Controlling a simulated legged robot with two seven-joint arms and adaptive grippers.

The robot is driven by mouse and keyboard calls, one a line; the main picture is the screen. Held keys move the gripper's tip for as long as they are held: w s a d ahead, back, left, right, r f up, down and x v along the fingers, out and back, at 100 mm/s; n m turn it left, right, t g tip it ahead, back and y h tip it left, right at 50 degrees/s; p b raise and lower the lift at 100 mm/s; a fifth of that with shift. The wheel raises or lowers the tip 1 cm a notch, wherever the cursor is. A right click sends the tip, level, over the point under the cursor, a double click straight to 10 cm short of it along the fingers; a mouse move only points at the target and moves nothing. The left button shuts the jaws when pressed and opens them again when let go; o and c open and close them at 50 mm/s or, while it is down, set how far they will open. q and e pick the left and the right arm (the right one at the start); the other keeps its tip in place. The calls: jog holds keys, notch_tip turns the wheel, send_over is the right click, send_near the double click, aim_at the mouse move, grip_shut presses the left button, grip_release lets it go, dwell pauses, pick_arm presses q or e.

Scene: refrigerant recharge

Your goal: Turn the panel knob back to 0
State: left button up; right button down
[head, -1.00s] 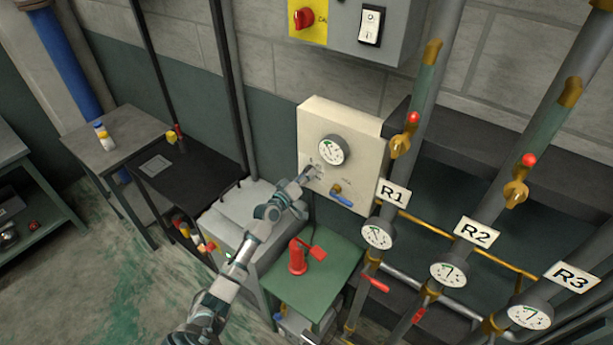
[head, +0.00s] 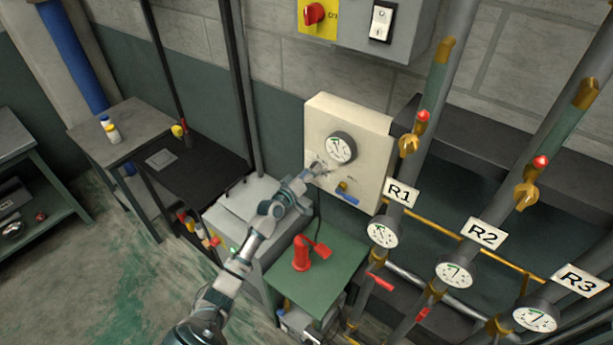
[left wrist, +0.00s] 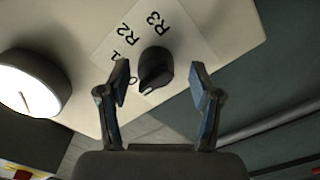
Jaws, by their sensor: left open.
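The black panel knob (left wrist: 155,70) shows in the left wrist view on a white label marked R2, R3 and a partly hidden 0. My left gripper (left wrist: 163,80) is open, with one finger on each side of the knob; I cannot tell whether they touch it. The finger on the left covers part of the label. In the head view, my left gripper (head: 315,172) is at the cream panel (head: 365,125), below its round gauge (head: 341,148), and hides most of the knob. My right gripper is not in view.
A brass valve with a blue handle (head: 344,195) is low on the panel. A green table (head: 335,268) with a red object (head: 302,252) stands below. Pipes with gauges and signs R1 (head: 401,193), R2 and R3 stand to the right. A grey switch box hangs above.

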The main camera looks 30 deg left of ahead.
pick_arm(q)
jog(key=s+a, duration=0.1)
jog(key=s, duration=1)
jog(key=shift+s, duration=0.3)
jog(key=shift+f, duration=0.1)
